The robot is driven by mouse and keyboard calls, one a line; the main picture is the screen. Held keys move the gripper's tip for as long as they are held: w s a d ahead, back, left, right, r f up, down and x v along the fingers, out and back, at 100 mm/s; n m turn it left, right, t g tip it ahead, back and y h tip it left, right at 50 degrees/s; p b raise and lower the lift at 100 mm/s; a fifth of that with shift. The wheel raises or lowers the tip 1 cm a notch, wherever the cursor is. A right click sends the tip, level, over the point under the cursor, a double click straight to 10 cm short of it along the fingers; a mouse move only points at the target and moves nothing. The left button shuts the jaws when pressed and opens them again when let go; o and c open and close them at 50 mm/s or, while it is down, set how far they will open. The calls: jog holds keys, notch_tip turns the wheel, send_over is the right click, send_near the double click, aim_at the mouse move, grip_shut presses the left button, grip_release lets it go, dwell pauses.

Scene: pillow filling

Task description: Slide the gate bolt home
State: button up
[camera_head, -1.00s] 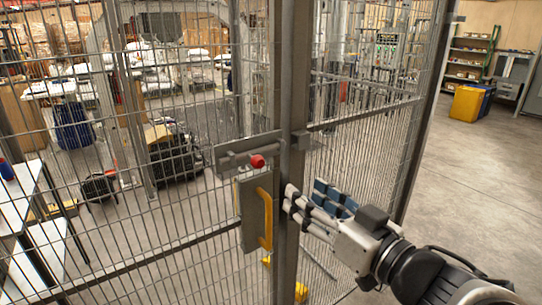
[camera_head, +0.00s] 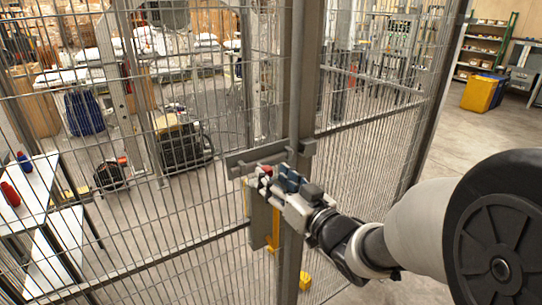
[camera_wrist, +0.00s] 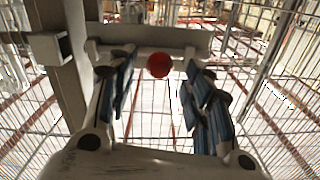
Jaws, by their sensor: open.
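The gate bolt is a grey bar on a plate (camera_head: 242,160) fixed to the mesh gate, with a red knob (camera_head: 266,170). In the wrist view the red knob (camera_wrist: 159,65) sits between the two open fingers of my gripper (camera_wrist: 159,58), with a gap on each side. In the head view my gripper (camera_head: 262,181) is at the knob and partly covers it. A grey bracket (camera_head: 306,147) sits on the post to the right of the bolt; it also shows in the wrist view (camera_wrist: 47,47). I cannot tell whether the bar enters it.
The grey post (camera_head: 290,250) stands close beside my gripper. A yellow handle (camera_head: 273,231) is below the bolt, partly hidden. Mesh fence (camera_head: 375,150) runs to the right. A white table (camera_head: 30,195) stands behind the gate at left. Open floor lies at right.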

aim_at(271, 174)
jog(key=shift+x, duration=1.95)
jog(key=shift+c, duration=0.2)
grip_shut()
jog(key=shift+d, duration=0.15)
